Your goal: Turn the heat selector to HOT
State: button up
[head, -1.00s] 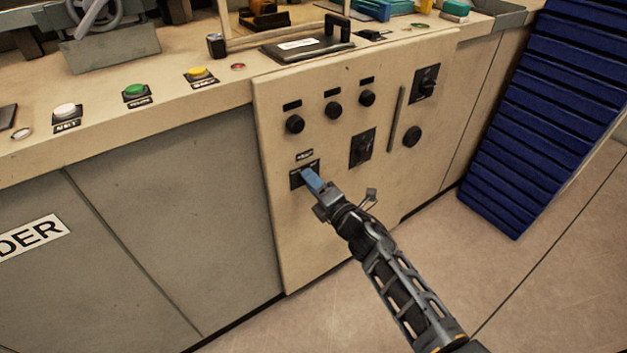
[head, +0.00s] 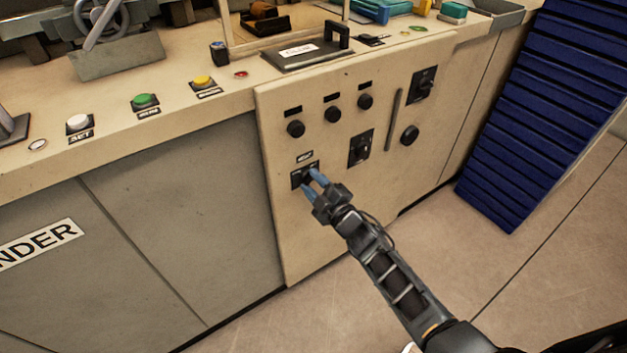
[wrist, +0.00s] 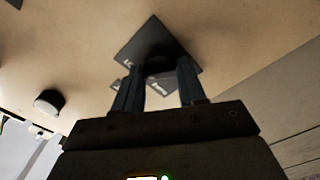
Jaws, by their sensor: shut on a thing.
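The selector (head: 298,180) is a dark knob on a black plate at the lower left of the beige panel (head: 330,220). Its label is too small to read. My gripper (head: 313,177) reaches it from below right, its two blue fingers on either side of the knob. In the wrist view, the gripper (wrist: 158,84) has its fingers closed around the dark knob, in front of the black plate (wrist: 150,38). The knob's pointing direction is hidden in shadow.
A similar black selector (head: 361,149) sits to the right, with another switch (head: 423,84) at upper right. Round black knobs (head: 333,114) line the panel above. A blue slatted panel (head: 540,110) stands at the right. Floor (head: 480,250) in front is clear.

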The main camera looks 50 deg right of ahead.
jog(key=shift+m, duration=0.6)
jog(key=shift+f, duration=0.1)
jog(key=o, duration=1.1)
jog(key=shift+c, duration=0.2)
jog(key=v, duration=0.7)
jog(key=shift+s, duration=0.4)
jog(key=shift+a, duration=0.15)
